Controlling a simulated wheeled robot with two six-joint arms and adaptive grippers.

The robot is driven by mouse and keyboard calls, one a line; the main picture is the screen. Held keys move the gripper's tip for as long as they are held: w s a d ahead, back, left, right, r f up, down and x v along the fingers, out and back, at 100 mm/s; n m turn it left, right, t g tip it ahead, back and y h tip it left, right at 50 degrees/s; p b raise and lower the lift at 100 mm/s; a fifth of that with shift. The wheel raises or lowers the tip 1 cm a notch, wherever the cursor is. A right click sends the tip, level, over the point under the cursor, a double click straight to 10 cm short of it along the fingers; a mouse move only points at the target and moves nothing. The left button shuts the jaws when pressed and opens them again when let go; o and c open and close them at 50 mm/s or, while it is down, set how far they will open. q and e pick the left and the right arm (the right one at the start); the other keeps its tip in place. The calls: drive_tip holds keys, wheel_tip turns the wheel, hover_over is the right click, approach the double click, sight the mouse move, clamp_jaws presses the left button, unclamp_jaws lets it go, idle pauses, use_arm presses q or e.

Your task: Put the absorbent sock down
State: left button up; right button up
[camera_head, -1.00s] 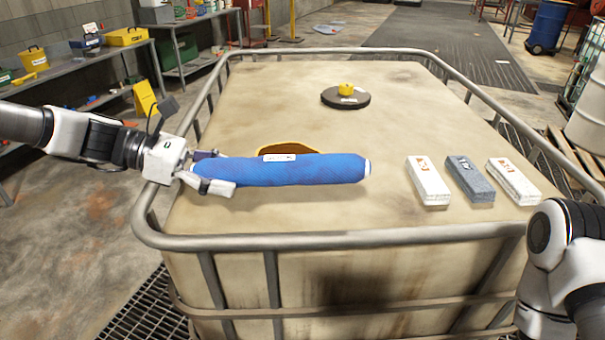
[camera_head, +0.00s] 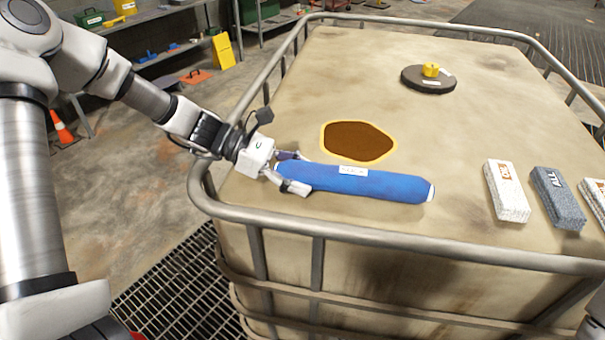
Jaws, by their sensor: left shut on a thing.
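The absorbent sock (camera_head: 390,187) is a long blue roll with a white label and a pale end cap. It lies level along the near part of the pale tank top (camera_head: 470,130), close to the front rail. I cannot tell whether it touches the surface. My left gripper (camera_head: 292,172) is shut on the sock's left end, with one finger on the near side and one on the far side. A brown patch with a yellow rim (camera_head: 357,142) shows just behind the sock. My right gripper is out of view.
A metal rail (camera_head: 400,232) runs around the tank top. White block (camera_head: 506,190), grey block (camera_head: 558,197) and another white block (camera_head: 595,198) sit at the right. The middle is clear.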

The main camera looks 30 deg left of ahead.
use_arm(q)
drive_tip(key=shift+s+f, duration=0.15)
drive_tip(key=shift+f, duration=0.1)
drive_tip(key=o, duration=1.4)
drive_tip(key=shift+w, duration=0.25)
drive_tip(key=shift+s+r, duration=0.1)
drive_tip(key=shift+r, duration=0.35)
drive_tip(key=p+v, duration=0.3)
drive_tip(key=v, duration=0.8)
drive_tip(key=shift+s+a+p, duration=0.1)
drive_tip(key=shift+a+p, duration=0.1)
drive_tip(key=shift+p, duration=0.15)
drive_tip(key=shift+s+a, duration=0.1)
drive_tip(key=shift+a, duration=0.15)
drive_tip(key=shift+f, duration=0.1)
